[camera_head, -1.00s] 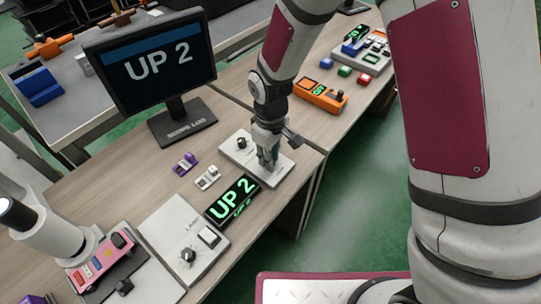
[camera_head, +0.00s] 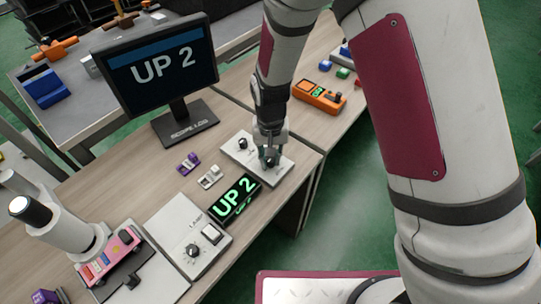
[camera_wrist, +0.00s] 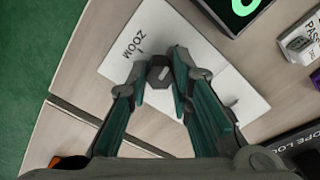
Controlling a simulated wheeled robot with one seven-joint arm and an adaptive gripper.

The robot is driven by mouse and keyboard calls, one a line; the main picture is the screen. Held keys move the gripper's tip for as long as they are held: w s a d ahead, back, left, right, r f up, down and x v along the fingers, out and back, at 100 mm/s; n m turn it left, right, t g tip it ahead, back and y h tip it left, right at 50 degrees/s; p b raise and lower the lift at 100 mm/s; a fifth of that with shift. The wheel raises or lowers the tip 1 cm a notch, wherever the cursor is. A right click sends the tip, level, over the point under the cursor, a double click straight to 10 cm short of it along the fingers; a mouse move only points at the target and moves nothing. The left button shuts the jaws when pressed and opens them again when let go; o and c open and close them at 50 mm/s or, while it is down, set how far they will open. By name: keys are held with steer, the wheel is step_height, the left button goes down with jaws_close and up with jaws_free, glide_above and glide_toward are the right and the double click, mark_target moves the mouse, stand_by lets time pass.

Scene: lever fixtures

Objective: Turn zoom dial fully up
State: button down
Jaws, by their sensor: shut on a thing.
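The zoom dial (camera_wrist: 160,74) is a dark faceted knob on a light panel (camera_wrist: 205,50), with the word ZOOM printed beside it in the wrist view. My gripper (camera_wrist: 158,72) has its two fingers on either side of the dial and is shut on it. A monitor (camera_head: 158,66) and a green-lit display (camera_head: 236,198) both read UP 2.
Small purple (camera_head: 189,162) and white (camera_head: 210,177) devices lie left of the panel. A lamp panel (camera_head: 188,238) with a knob and switch is at the front. An orange device (camera_head: 318,97) sits behind my gripper. The table's right edge is close to the panel.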

steer(key=shift+m, duration=0.8)
steer(key=shift+p, duration=0.3)
steer(key=c, duration=1.4)
jaws_free()
steer(key=shift+c, duration=0.2)
steer(key=shift+r, duration=0.1)
step_height(320, 180, up, 12)
